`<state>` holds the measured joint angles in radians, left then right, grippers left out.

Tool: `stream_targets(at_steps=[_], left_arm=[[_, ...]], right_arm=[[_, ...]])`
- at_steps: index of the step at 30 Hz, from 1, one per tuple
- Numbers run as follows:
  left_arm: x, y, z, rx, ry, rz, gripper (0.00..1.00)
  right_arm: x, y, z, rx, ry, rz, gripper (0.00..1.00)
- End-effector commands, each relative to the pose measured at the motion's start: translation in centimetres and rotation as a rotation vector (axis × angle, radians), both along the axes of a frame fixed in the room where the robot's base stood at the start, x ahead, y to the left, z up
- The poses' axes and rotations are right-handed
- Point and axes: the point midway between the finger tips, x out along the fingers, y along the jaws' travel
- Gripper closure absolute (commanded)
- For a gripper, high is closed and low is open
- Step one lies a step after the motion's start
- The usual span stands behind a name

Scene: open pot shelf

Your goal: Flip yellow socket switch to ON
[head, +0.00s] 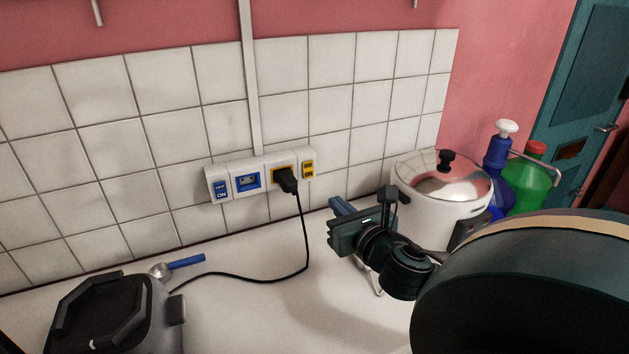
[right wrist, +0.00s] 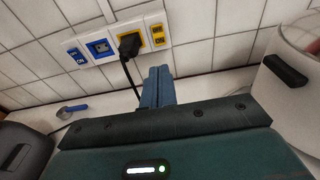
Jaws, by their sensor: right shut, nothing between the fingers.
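The yellow switch (head: 308,169) sits at the right end of a white socket panel (head: 233,169) on the tiled wall. It also shows in the right wrist view (right wrist: 158,36). A black plug (head: 287,179) is in the yellow-framed socket beside it. A blue switch (head: 221,190) and a blue socket (head: 248,181) are to the left. My right gripper (head: 338,205) is shut and empty, below and to the right of the yellow switch and apart from it. Its blue fingers (right wrist: 158,88) point toward the wall under the switch. My left gripper does not show.
A white pot (head: 430,211) with a glass lid stands right of my gripper. Blue (head: 497,165) and green (head: 533,175) bottles are behind it. A black cable (head: 262,281) runs to a dark appliance (head: 165,325) at the lower left. A blue-handled scoop (head: 186,262) lies near the wall.

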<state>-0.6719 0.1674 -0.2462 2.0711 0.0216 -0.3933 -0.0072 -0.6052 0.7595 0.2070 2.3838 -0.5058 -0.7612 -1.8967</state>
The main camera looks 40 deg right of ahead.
Motion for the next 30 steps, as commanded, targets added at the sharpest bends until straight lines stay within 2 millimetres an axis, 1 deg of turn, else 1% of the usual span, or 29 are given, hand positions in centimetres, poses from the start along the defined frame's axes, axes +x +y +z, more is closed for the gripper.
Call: stream_targets(at_steps=[1, 3, 12, 18, 24, 30], left_arm=[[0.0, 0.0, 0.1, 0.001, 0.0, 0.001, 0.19], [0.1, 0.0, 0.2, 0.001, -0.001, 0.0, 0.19], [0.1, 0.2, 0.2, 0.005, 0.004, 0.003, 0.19], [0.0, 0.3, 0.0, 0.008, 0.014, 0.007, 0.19], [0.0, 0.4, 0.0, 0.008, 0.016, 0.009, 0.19], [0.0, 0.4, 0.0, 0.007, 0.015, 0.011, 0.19]], right_arm=[[0.9, -0.3, 0.1, -0.001, -0.004, -0.001, 1.0], [2.1, -0.7, -0.1, 0.001, -0.004, -0.001, 1.0], [7.3, -2.3, -0.7, 0.001, -0.003, -0.001, 1.0], [9.9, -3.2, -1.1, 0.003, -0.002, -0.002, 1.0], [11.0, -3.5, -1.4, 0.002, 0.0, 0.0, 1.0], [11.1, -3.5, -1.4, 0.001, 0.001, 0.001, 1.0]])
